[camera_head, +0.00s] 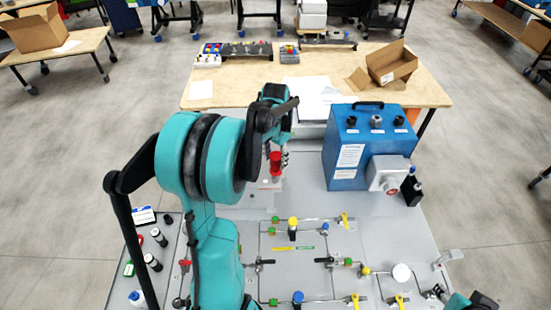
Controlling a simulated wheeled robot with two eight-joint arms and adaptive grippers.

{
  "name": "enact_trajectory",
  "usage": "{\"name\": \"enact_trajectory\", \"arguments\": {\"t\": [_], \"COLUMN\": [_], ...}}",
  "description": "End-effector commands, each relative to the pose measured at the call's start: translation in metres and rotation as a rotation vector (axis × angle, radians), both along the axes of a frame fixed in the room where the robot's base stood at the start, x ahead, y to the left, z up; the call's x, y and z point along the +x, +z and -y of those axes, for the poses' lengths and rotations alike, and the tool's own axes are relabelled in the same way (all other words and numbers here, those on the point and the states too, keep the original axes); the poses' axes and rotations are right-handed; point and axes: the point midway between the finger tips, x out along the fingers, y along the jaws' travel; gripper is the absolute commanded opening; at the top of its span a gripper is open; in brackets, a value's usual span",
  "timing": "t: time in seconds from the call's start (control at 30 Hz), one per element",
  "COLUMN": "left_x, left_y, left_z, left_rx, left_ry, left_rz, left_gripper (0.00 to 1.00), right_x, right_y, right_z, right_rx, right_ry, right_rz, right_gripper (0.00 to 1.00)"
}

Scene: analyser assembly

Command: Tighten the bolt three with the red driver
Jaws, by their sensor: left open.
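The red driver (276,162) stands upright near the back of the grey panel, in the middle of the head view. My left gripper (284,157) is at the end of the teal arm, right beside the red driver, and partly hidden by the arm. It is open; I cannot tell whether its fingers touch the driver. Bolt three cannot be made out; the arm covers part of the panel. A bit of my right arm shows at the bottom right corner, and its gripper is too unclear to judge.
A blue box (346,122) with a handle stands at the panel's back right. The grey panel (345,215) carries thin pipes, yellow valve handles and a blue-capped post (298,298). Small bottles stand on the left strip. A wooden table (235,90) with an open carton (391,64) is behind.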

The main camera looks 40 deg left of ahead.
Motion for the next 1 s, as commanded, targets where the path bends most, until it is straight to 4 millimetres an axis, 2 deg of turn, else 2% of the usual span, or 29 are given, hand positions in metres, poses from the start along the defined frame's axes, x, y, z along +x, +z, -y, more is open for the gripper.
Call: {"name": "enact_trajectory", "arguments": {"t": [0.03,0.2,0.23,0.43,0.7,0.73,0.77,0.8,1.0], "left_x": [0.0,0.0,0.0,0.0,0.0004,0.0004,0.0004,0.0005,0.0006], "left_y": [0.0,-0.0001,-0.0001,-0.0006,-0.0016,-0.0014,-0.001,-0.0008,-0.0005], "left_z": [0.0,0.0,0.0,-0.0001,-0.0004,-0.0004,-0.0004,-0.0004,-0.0004], "left_rx": [0.0,0.0,0.0,0.0,0.001,0.001,0.001,0.001,0.0], "left_ry": [-0.001,-0.002,-0.002,-0.06,-0.514,-0.543,-0.535,-0.533,-0.531], "left_rz": [0.0,0.0,0.0,0.0,0.0,0.0,0.0,0.0,0.0], "left_gripper": [0.48,0.03,0.0,0.0,0.0,0.36,0.44,0.49,0.49], "right_x": [0.0,0.0,0.0,0.0,0.0,0.0,0.0,0.0,0.0], "right_y": [0.0,0.0,0.0,-0.0012,-0.0071,-0.007,-0.0065,-0.0062,-0.006], "right_z": [0.0,0.0,0.0,0.0,0.0,0.0,0.0,0.0,0.0], "right_rx": [0.0,0.0,0.0,0.0,0.0,0.0,0.0,0.0,0.0], "right_ry": [0.0,0.0,0.0,0.0,0.0,0.0,0.0,0.0,0.0], "right_rz": [0.0,0.0,0.0,0.0,0.0,0.0,0.0,0.0,0.0], "right_gripper": [0.4,0.4,0.4,0.4,0.4,0.4,0.4,0.4,0.4]}}
